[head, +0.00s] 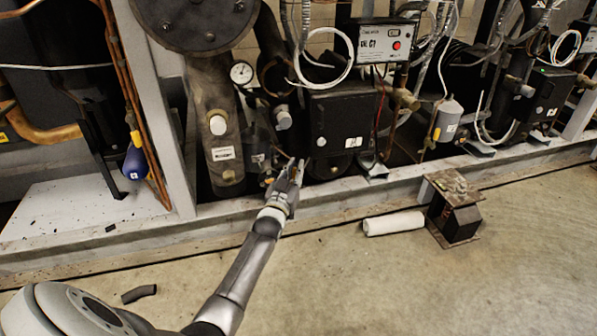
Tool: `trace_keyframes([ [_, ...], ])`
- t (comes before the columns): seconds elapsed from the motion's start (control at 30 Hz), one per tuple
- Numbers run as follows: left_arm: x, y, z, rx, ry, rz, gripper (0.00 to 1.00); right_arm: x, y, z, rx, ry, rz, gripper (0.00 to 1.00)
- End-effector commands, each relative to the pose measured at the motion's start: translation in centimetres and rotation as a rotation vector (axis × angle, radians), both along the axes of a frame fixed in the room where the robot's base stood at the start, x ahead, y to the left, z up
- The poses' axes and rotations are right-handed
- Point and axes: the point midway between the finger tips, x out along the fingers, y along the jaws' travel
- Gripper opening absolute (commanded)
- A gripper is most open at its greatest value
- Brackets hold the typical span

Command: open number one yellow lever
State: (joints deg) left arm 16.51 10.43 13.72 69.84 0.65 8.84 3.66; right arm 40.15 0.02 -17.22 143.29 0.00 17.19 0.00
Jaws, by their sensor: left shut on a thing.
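My left gripper (293,168) reaches in from the bottom of the head view to the lower front of the compressor rack. Its fingers are shut on a small part just above the rack's front beam, most likely the number one yellow lever, but the fingers hide it. A small yellowish spot (268,181) shows just left of the gripper, too small to make out. A second yellow part (436,134) shows farther right, beside a grey canister. No number can be read on either. My right gripper is not in view.
The rack's pale front beam (340,187) runs across the picture. Pipes, a pressure gauge (241,72), a black box (342,122) and a control box (386,44) crowd behind it. A white roll (393,223) and a rusty black block (454,210) lie on the otherwise mostly clear floor.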

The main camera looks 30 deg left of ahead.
Motion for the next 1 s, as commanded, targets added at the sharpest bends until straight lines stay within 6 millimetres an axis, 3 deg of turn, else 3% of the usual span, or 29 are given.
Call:
trace_keyframes([
  [0.37, -0.27, 0.16, -0.03, -0.033, -0.037, 0.000, 0.00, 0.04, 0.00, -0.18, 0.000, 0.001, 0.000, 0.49],
  [0.4, -0.27, 0.16, -0.03, -0.033, -0.037, 0.000, 0.16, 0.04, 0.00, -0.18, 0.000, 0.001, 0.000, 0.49],
  [0.57, -0.26, 0.18, -0.03, -0.032, -0.036, 0.000, 0.36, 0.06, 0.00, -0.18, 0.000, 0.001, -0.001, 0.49],
  [1.0, 0.04, 0.03, 0.22, 0.004, 0.003, 0.001, 0.36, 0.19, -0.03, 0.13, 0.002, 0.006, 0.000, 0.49],
])
